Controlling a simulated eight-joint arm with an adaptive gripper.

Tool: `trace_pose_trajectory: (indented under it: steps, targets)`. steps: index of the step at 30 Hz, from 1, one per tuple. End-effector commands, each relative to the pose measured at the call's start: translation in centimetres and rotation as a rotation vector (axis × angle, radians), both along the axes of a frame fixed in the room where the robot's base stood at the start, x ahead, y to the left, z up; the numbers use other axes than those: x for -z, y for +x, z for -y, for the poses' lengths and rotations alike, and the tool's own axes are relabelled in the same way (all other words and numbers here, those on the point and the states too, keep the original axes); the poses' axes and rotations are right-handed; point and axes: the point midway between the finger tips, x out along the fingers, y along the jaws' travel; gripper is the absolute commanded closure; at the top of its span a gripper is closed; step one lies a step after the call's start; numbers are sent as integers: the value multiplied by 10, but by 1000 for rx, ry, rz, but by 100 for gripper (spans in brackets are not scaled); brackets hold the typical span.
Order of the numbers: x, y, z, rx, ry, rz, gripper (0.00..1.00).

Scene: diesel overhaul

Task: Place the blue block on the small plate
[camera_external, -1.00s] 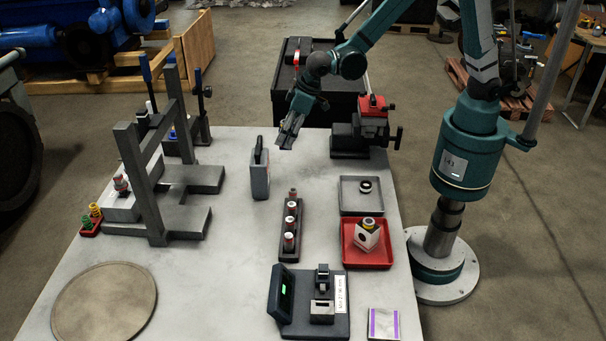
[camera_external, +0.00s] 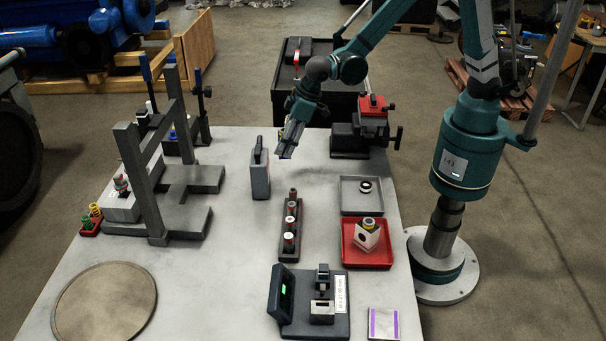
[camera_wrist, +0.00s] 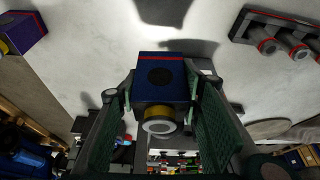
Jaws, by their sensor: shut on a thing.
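A blue block (camera_wrist: 160,75) with a red line and a dark round mark sits between the two green finger pads in the wrist view. My gripper (camera_external: 287,150) is shut on it. In the external view my gripper hangs above the back middle of the table, right of a grey case, and the block is barely distinguishable there. A small flat plate (camera_external: 384,323) with purple edge strips lies at the table's front right, well apart from my gripper. I cannot tell for sure that it is the plate named.
A rack of cylinders (camera_external: 290,228), a grey case (camera_external: 260,180), a red tray (camera_external: 352,255), a grey tray (camera_external: 353,204) and a device with a screen (camera_external: 283,292) stand around the middle and right. A grey frame (camera_external: 145,190) and a round disc (camera_external: 105,302) are at left.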

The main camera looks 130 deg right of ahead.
Motion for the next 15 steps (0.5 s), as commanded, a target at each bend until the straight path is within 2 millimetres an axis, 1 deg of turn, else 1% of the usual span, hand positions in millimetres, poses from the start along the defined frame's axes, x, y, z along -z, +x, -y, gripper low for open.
trace_pose_trajectory:
  steps: [1, 8, 14, 15]
  targets:
    - [-1, 10, -12, -24, 0, 0, 84]
    - [-3, 54, -67, -141, 1, -3, 84]
    - [-5, 90, -121, -248, 3, -4, 84]
    - [-5, 97, -133, -269, 3, -4, 84]
